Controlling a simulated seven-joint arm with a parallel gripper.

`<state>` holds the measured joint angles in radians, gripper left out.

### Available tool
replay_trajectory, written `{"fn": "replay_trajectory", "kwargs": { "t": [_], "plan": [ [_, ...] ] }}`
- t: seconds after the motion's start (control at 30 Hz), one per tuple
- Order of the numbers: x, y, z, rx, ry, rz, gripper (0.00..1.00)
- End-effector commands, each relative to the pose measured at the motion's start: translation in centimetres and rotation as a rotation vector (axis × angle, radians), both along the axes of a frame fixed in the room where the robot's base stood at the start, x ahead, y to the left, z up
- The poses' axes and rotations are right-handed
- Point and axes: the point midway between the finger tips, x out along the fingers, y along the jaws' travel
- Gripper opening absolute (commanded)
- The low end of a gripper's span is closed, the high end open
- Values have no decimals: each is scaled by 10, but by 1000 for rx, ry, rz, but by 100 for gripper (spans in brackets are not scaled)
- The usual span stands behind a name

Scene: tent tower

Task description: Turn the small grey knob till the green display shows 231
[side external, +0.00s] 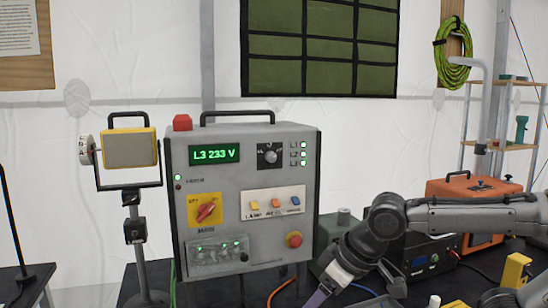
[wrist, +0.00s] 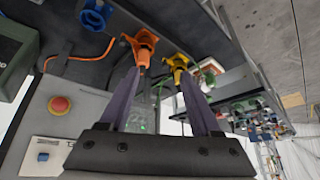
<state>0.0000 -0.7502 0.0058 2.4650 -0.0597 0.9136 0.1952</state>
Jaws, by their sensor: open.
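The green display (side external: 214,154) on the grey box reads "L3 233 V" in the side external view. The small grey knob (side external: 269,155) sits to the right of the display on a dark square plate, with a light pointer on its face. My gripper (side external: 318,299) is low in the side external view, below and right of the knob and well apart from it. In the wrist view my gripper (wrist: 157,80) shows two purple fingers spread apart with nothing between them. The wrist view shows neither the knob nor the display.
The box (side external: 225,228) also carries a red-and-yellow rotary switch (side external: 207,211), a row of coloured buttons (side external: 275,202) and a red stop button (side external: 294,239). In the wrist view, orange (wrist: 140,46) and yellow (wrist: 179,64) connectors lie beyond my fingers. A lamp (side external: 130,149) stands left of the box.

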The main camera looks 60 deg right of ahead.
Motion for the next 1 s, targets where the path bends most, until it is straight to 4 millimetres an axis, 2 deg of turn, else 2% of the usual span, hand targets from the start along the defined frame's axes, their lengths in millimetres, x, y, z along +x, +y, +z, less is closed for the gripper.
{"fn": "replay_trajectory", "kwargs": {
  "t": [0.17,0.3,0.5,0.6,0.7,0.77,1.0],
  "plan": [
    [31,-37,65,-33,-150,-261,64],
    [54,-69,130,-56,-320,-460,64],
    [71,-105,220,-77,-577,-671,64],
    [74,-116,250,-94,-661,-715,64],
    [76,-120,266,-115,-700,-722,64],
    [77,-121,270,-120,-709,-721,64],
    [86,-127,263,-121,-701,-720,64]
  ]
}}
